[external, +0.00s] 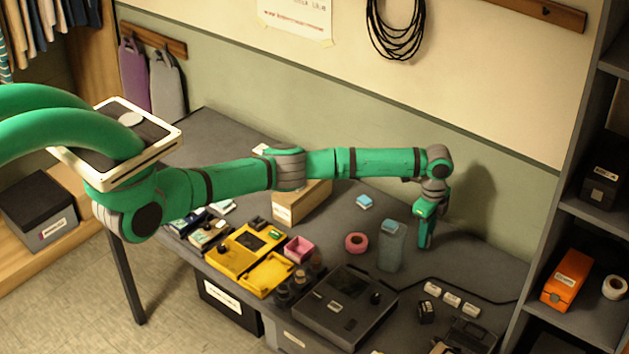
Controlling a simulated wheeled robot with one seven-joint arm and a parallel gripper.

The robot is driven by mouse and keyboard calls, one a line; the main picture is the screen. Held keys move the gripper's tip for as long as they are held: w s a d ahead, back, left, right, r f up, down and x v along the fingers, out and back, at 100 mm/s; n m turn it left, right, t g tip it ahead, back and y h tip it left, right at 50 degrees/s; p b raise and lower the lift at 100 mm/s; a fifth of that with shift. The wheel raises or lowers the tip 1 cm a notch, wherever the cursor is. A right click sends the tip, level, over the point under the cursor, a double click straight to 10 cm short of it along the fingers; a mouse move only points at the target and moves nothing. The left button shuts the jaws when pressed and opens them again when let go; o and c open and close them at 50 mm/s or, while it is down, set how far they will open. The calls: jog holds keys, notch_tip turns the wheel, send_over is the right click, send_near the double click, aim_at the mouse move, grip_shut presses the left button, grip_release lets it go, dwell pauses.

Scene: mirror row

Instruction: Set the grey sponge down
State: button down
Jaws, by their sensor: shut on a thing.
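My gripper (426,238) points down at the right end of my green arm, close to the tabletop behind the grey bin. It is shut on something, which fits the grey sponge. The sponge itself cannot be made out; the fingers and the dark table around them hide it. Whether it touches the table cannot be told from this view.
A tall grey-blue bin (391,250) with a light-blue top stands just left of my gripper. A pink tape roll (356,243) and a small blue block (364,202) lie further left. A black cable (470,288) and white blocks (451,299) lie in front. The table (480,245) is clear to the right.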

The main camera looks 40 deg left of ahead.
jog(key=shift+f, duration=0.15)
jog(key=c, duration=1.7)
grip_release()
jog(key=shift+o, duration=0.2)
notch_tip(320, 180, up, 12)
jog(key=shift+r, duration=0.2)
jog(key=shift+d, duration=0.1)
